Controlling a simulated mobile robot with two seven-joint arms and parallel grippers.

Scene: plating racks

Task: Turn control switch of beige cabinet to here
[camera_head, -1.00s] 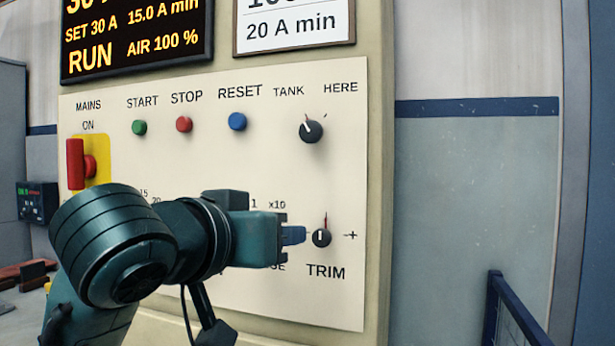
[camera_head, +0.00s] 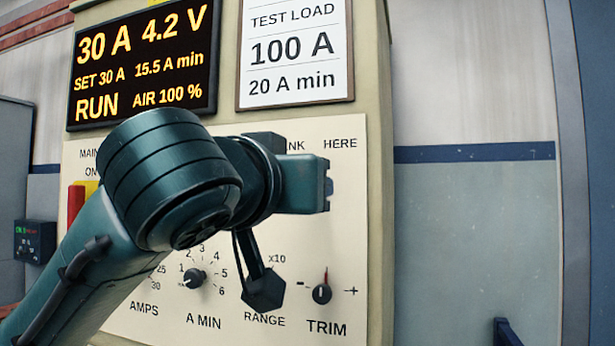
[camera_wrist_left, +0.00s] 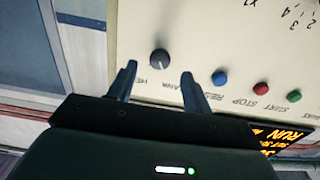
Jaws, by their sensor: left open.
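The beige cabinet's panel (camera_head: 345,215) has a selector labelled TANK and HERE at its upper right. Its black round knob (camera_wrist_left: 159,58) shows in the left wrist view, which is roughly upside down. In the head view my left gripper (camera_head: 302,184) hides the knob and part of the TANK label. In the wrist view my left gripper (camera_wrist_left: 158,71) is open, its two fingers apart, with the knob between and just beyond their tips. I see no contact. A pale mark shows on the knob, but its exact direction is hard to read. My right gripper is not in view.
Below are the A MIN knob (camera_head: 194,278) and TRIM knob (camera_head: 321,294). A dark display (camera_head: 140,65) is above. The panel's right side is clear.

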